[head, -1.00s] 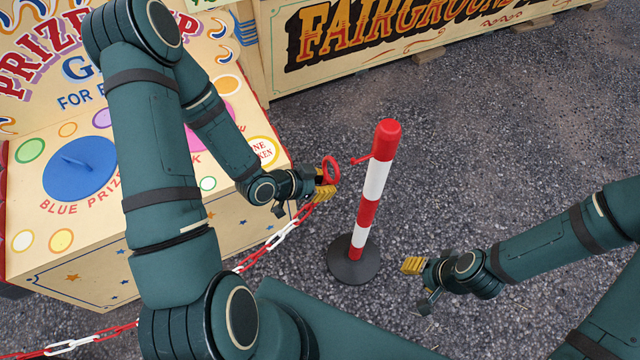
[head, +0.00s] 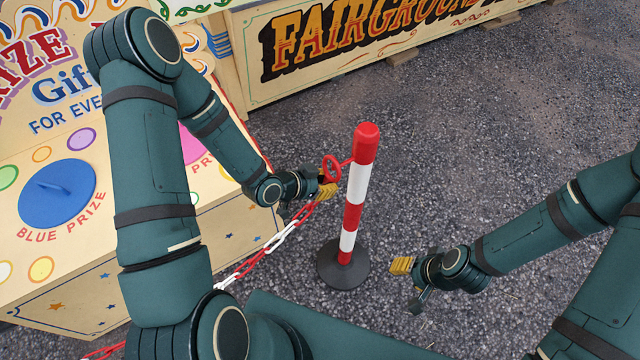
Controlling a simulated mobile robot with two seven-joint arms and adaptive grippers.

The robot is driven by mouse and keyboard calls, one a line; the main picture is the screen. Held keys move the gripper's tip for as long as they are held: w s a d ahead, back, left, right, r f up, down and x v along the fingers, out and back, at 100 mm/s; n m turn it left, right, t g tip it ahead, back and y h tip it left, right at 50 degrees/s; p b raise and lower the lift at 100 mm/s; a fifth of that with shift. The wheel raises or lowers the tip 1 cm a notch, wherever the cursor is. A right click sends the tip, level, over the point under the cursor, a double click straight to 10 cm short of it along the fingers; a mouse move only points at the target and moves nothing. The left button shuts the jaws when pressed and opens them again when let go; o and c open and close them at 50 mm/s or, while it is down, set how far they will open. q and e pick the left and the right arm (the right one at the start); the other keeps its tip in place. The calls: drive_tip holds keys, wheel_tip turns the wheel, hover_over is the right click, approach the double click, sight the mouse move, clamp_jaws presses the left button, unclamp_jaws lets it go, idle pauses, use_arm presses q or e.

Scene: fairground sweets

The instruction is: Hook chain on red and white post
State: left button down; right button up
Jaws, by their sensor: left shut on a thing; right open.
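The red and white post (head: 355,195) stands upright on a round black base (head: 343,270). A small red hook (head: 347,162) sticks out from its upper left side. My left gripper (head: 326,191) is shut on the end of the red and white chain (head: 287,231), just left of the post. A red ring (head: 331,168) at the chain's end stands up above the fingers, by the hook's tip. I cannot tell whether the ring touches the hook or is around it. The chain hangs down to the left behind my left arm. My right gripper (head: 402,266) is open and empty, right of the post's base.
A cream prize stall (head: 75,255) with a blue disc (head: 57,194) stands at the left. A fairground sign board (head: 340,45) runs along the back. The gravel ground (head: 500,130) behind and right of the post is clear.

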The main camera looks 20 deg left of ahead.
use_arm(q)
drive_tip(key=shift+w+d, duration=0.5)
drive_tip(key=shift+w, duration=0.1)
drive_tip(key=shift+w+d+f, duration=0.1)
drive_tip(key=shift+w+f, duration=0.05)
drive_tip(key=shift+f, duration=0.05)
drive_tip(key=shift+w+d+f+b, duration=0.15)
drive_tip(key=shift+w+f+b, duration=0.2)
drive_tip(key=shift+b, duration=0.3)
drive_tip(key=shift+w+d+f+b, duration=0.1)
drive_tip(key=shift+d+f+b, duration=0.05)
drive_tip(key=shift+f+b, duration=0.4)
drive_tip(key=shift+r, duration=0.1)
drive_tip(key=c, duration=0.9)
unclamp_jaws()
drive_tip(key=v, duration=1.2)
drive_tip(key=shift+s, duration=0.1)
